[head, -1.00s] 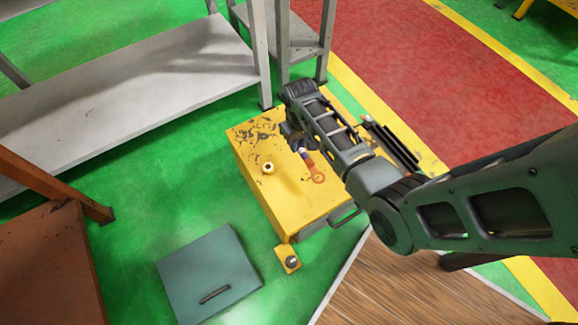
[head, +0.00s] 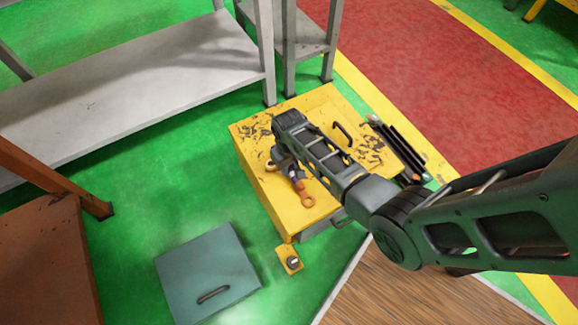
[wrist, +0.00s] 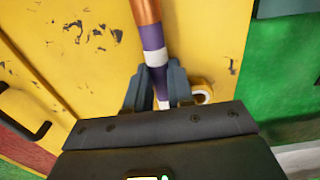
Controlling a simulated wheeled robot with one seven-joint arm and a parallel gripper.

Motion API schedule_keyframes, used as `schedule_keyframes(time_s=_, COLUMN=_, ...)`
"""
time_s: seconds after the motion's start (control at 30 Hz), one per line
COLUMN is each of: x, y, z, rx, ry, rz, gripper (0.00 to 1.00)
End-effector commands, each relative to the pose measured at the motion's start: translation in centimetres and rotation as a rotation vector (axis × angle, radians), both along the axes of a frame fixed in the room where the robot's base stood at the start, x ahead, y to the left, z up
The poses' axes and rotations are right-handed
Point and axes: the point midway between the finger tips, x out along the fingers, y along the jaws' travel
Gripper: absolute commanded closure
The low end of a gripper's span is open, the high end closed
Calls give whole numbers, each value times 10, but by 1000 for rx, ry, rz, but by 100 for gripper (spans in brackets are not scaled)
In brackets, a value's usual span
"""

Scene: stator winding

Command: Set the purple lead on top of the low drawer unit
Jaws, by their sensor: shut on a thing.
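The purple lead (head: 299,186) has white bands and a copper-orange ring lug at its end. My gripper (head: 288,167) is shut on it, over the top of the low yellow drawer unit (head: 250,132). In the wrist view the lead (wrist: 153,38) runs up from between the two fingers (wrist: 154,84), with the yellow top (wrist: 100,75) behind it. I cannot tell whether the lead touches the top. Its far end is hidden by my gripper.
A yellow and white ring-shaped object (wrist: 202,92) sits beside my fingers in the wrist view. A black handle (head: 342,131) stands on the unit's top. Dark bars (head: 402,150) lie to its right. A grey shelf (head: 150,75) and a teal panel (head: 208,272) are nearby.

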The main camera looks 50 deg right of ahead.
Motion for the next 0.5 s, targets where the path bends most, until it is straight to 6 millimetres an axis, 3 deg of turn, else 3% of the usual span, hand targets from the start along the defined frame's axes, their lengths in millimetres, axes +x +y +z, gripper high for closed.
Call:
schedule_keyframes(time_s=0.17, x=0, y=0, z=-3, rx=0, ry=0, rz=1, gripper=100)
schedule_keyframes(time_s=0.2, x=0, y=0, z=-3, rx=0, ry=1, rz=1, gripper=76)
schedule_keyframes(time_s=0.43, x=0, y=0, z=-3, rx=0, ry=1, rz=1, gripper=54)
schedule_keyframes(time_s=0.5, x=0, y=0, z=-3, rx=0, ry=1, rz=1, gripper=52)
